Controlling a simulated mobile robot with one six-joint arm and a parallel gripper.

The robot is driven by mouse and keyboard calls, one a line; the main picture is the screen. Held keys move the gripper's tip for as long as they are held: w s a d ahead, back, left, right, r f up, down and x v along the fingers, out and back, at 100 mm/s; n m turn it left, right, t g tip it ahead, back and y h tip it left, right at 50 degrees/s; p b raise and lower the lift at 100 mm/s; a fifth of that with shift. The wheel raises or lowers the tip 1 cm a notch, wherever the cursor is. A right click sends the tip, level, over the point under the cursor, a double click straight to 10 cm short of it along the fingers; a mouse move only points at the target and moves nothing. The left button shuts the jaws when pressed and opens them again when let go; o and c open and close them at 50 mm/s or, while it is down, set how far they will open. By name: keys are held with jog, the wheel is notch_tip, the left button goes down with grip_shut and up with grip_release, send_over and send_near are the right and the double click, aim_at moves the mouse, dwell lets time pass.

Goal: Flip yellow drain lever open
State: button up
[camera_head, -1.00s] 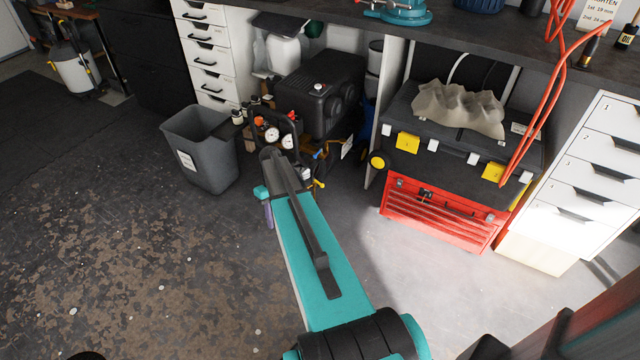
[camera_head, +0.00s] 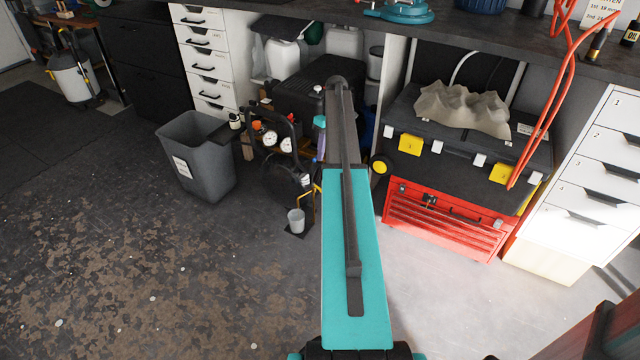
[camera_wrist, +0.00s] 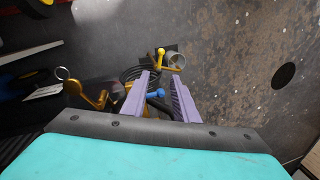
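The yellow drain lever (camera_wrist: 161,56) has a rounded knob and sits beside a small grey cup (camera_wrist: 177,60) in the wrist view, just beyond my fingertips. In the head view the yellow lever (camera_head: 317,189) shows small above the cup (camera_head: 296,221), low on the front of the compressor. My gripper (camera_wrist: 160,75) is open, its two purple fingers apart with nothing held. A blue lever (camera_wrist: 155,94) shows between the fingers, nearer the wrist; I cannot tell if they touch it. In the head view my arm hides most of the gripper.
A brass-yellow fitting (camera_wrist: 88,95) with a ring is left of the fingers. Two gauges (camera_head: 270,139) are on the compressor. A grey bin (camera_head: 207,165) stands left, a red toolbox (camera_head: 440,218) right. The floor in front is clear.

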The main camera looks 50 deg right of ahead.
aim_at(318, 188)
jog(key=shift+f, duration=0.1)
notch_tip(318, 188, down, 13)
jog(key=a+b, duration=0.2)
jog(key=b, duration=0.1)
jog(key=shift+a+f, duration=0.2)
jog(key=shift+a, duration=0.2)
jog(key=shift+w, duration=0.1)
dwell(0.4)
grip_shut()
